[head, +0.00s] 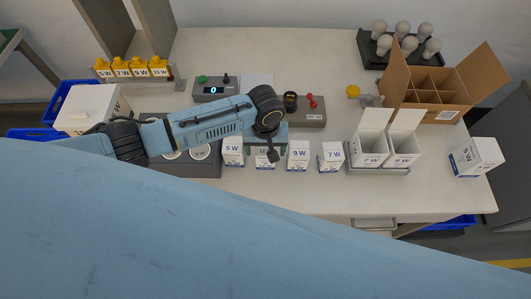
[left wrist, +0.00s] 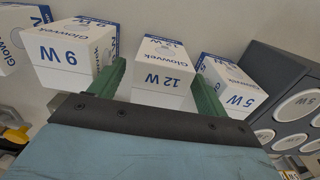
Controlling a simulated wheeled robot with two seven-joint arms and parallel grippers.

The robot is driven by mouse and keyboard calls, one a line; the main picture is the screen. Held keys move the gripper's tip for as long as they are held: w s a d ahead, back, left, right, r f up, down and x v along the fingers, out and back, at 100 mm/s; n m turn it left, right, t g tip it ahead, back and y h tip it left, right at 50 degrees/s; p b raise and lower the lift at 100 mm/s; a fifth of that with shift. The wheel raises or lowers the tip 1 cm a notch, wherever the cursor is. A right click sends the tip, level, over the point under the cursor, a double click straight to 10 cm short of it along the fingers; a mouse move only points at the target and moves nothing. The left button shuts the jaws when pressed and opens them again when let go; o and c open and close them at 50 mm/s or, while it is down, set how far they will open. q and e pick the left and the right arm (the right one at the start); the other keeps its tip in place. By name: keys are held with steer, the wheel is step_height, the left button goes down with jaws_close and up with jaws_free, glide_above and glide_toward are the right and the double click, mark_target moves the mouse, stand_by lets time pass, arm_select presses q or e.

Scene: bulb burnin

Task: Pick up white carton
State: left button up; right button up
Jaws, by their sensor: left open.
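Several white cartons with blue print stand in a row along the table front: 5 W (head: 233,152), 12 W (head: 262,162), 9 W (head: 298,156) and 7 W (head: 331,157). My left gripper (head: 268,142) is over the 12 W carton and partly hides it. In the left wrist view, my left gripper (left wrist: 161,78) is open, its green fingers on either side of the 12 W carton (left wrist: 163,78). The 9 W carton (left wrist: 72,52) and 5 W carton (left wrist: 230,88) flank the fingers closely. Contact cannot be told. My right gripper is out of view.
Two open cartons stand in a grey holder (head: 378,172) to the right. Another white carton (head: 476,157) is at the right edge. A brown divided box (head: 440,98), a black bulb tray (head: 371,60) and a grey display box (head: 214,90) stand behind.

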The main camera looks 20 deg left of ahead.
arm_select(q)
steer(key=shift+r, duration=0.1)
steer(key=c, duration=1.1)
